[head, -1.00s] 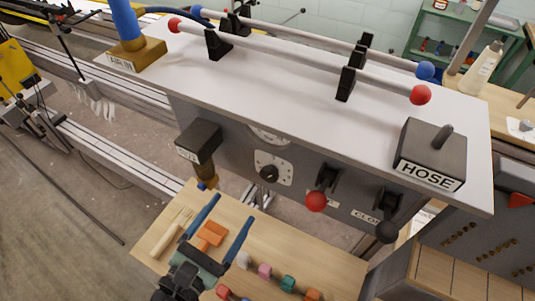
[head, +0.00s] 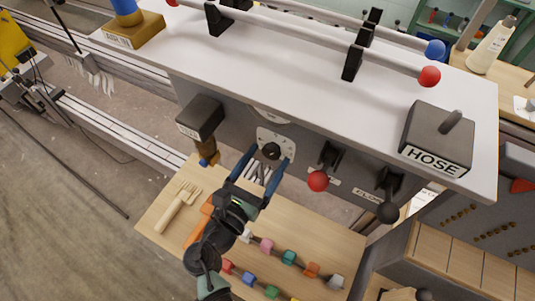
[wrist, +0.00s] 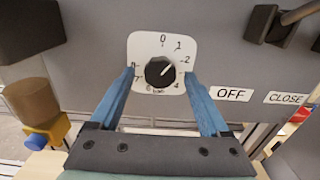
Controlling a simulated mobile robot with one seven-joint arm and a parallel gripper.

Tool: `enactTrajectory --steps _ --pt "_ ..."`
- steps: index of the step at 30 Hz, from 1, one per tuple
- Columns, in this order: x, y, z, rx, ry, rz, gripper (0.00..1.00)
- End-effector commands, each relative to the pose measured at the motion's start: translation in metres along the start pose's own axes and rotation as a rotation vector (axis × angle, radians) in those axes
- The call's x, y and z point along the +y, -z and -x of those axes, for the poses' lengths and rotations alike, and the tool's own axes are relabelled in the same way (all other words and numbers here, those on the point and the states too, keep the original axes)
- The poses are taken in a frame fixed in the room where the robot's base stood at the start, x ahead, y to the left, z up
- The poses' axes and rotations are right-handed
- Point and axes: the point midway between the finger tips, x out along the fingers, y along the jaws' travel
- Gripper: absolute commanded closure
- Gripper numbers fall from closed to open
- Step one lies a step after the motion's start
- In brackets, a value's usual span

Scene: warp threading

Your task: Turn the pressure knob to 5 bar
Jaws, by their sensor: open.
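The black pressure knob (head: 271,151) sits on a white numbered dial plate (head: 261,135) on the front of the grey panel. In the wrist view the knob (wrist: 158,72) has a white pointer mark aimed up and right, roughly between 1 and 2. The 0 is at the top of the plate (wrist: 145,45), and some lower numbers are partly hidden or hard to read. My gripper (head: 269,156) is open with two blue fingers. In the wrist view its fingertips (wrist: 160,74) stand on either side of the knob, apart from it, near the plate's edges.
A red-ball lever (head: 318,181) and a black-ball lever (head: 388,211) stand right of the dial. A dark block (head: 201,116) juts out on the left. The wooden shelf (head: 158,216) below holds a fork-like tool (head: 179,206) and several coloured pieces.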

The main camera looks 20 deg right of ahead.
Motion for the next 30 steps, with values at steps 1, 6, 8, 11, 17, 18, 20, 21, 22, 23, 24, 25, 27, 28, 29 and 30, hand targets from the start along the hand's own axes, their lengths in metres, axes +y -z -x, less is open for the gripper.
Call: enactTrajectory --steps 1,6,8,11,17,18,20,21,22,23,24,25,27,28,29,30 --pt "-0.0002 -0.0005 -0.0044 0.000 0.001 0.000 0.20" --pt "-0.0002 0.0001 -0.0104 0.000 0.000 0.000 0.20" --pt "-0.0002 0.0002 -0.0106 0.000 0.000 0.000 0.20" --pt "-0.0002 0.0002 -0.0104 0.000 0.000 0.000 0.20" --pt "-0.0002 0.0001 -0.0101 0.000 0.000 0.000 0.47" --pt "-0.0002 0.0001 -0.0101 0.000 0.000 0.000 0.54" --pt "-0.0002 0.0001 -0.0100 0.000 0.000 0.000 0.65" --pt "-0.0002 0.0000 -0.0100 0.000 0.000 0.000 0.72" --pt "-0.0002 0.0001 -0.0099 0.000 0.000 0.000 0.78" --pt "-0.0002 0.0001 -0.0099 0.000 0.000 0.000 0.83" --pt "-0.0002 0.0001 -0.0099 0.000 0.000 0.000 0.90" --pt "-0.0002 0.0001 -0.0099 0.000 0.000 0.000 0.96" --pt "-0.0002 0.0001 -0.0099 0.000 0.000 0.000 1.00" --pt "-0.0002 0.0001 -0.0098 0.000 0.000 0.000 1.00" --pt "-0.0002 0.0001 -0.0098 0.000 0.000 -0.001 1.00" --pt "-0.0002 0.0002 -0.0098 0.000 0.000 -0.003 1.00"
